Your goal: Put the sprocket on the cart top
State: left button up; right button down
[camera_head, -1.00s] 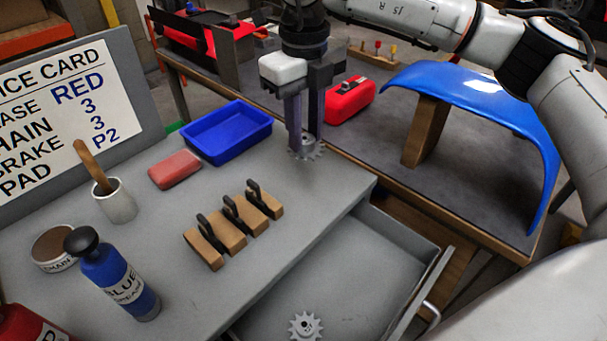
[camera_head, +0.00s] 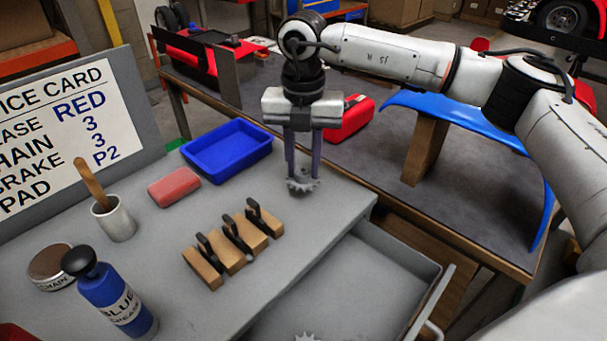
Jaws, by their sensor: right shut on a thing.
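The grey toothed sprocket (camera_head: 304,186) is between the fingertips of my right gripper (camera_head: 303,176), which points straight down and is shut on it. The sprocket is at or just above the grey cart top (camera_head: 335,205), near its back edge and right of the blue tray; I cannot tell whether it touches the surface. A second sprocket (camera_head: 306,337) lies in the open drawer (camera_head: 345,285) and is mostly cut off by the bottom edge of the view. My left gripper is not in view.
On the cart top stand a blue tray (camera_head: 228,150), a red block (camera_head: 174,187), several brake pads (camera_head: 228,250), a cup with a brush (camera_head: 115,220), a tin (camera_head: 50,268) and a blue bottle (camera_head: 120,300). A workbench (camera_head: 470,205) with a blue panel (camera_head: 450,118) is behind.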

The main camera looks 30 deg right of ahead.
aim_at(304, 171)
jog(key=shift+f, duration=1.55)
jog(key=shift+f, duration=0.1)
jog(key=shift+f, duration=0.15)
jog(key=c, duration=1.4)
grip_release()
notch_tip(304, 171, up, 12)
jog(key=shift+r, duration=0.25)
